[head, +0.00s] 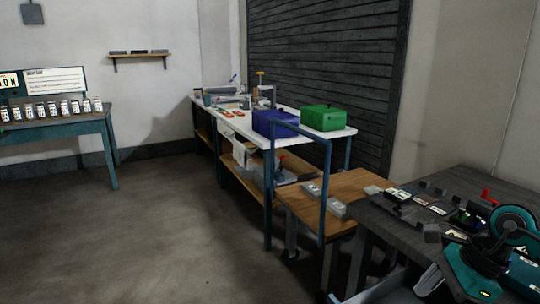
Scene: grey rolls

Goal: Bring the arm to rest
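A teal and dark jointed shape with a round disc (512,225) stands at the lower right, over the dark work table (375,212). No thing is seen held.
A white-topped bench (288,117) carries a blue bin (275,124) and a green bin (322,117). A lower wooden table (345,186) adjoins it. A teal table (60,127) with several small jars stands at left. The floor (150,230) between is clear.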

